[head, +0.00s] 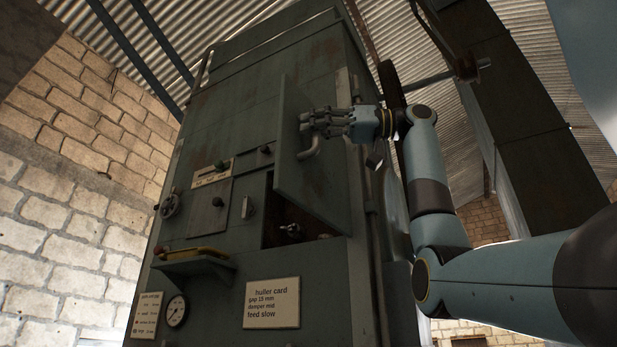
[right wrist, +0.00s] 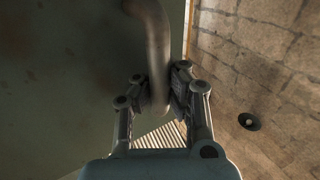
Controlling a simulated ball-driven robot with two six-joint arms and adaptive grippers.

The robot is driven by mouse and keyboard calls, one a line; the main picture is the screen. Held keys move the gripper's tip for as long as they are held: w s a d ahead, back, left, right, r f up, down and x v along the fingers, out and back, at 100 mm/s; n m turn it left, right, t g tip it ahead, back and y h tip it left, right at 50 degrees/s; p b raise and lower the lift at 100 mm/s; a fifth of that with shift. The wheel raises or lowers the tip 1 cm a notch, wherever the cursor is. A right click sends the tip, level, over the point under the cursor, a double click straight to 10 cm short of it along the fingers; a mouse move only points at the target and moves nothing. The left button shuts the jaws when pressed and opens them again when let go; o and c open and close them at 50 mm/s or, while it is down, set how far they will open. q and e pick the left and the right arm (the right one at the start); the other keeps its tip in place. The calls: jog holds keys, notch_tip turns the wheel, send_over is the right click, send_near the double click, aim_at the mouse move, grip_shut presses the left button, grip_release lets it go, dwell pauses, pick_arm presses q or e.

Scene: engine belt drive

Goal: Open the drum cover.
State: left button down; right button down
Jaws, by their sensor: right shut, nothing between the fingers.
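The drum cover (head: 305,185) is a green hinged panel on the front of the tall green machine. It stands swung outward, with a dark opening (head: 278,212) behind it. A bent grey handle (head: 311,145) is on its face and also shows in the right wrist view (right wrist: 155,40). My right gripper (head: 306,121) is in front of the cover, just above the handle's lower end in the head view. It is shut with nothing held. In the wrist view its fingers (right wrist: 157,92) overlap the handle's end; I cannot tell whether they touch it. My left gripper is not in view.
The machine front carries a handwheel (head: 169,207), a yellow-railed shelf (head: 195,255), a gauge (head: 176,311) and a huller card sign (head: 271,303). A small knob (head: 290,230) shows inside the opening. A dark duct (head: 535,160) rises at the right, behind my right arm.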

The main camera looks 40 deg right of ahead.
jog(key=c, duration=1.5)
grip_release()
jog(key=shift+w+d+f, duration=0.15)
jog(key=shift+w+d, duration=0.05)
jog(key=shift+d, duration=0.05)
jog(key=shift+s+a, duration=0.1)
jog(key=shift+s, duration=0.15)
jog(key=v, duration=1.2)
jog(key=shift+w, duration=0.25)
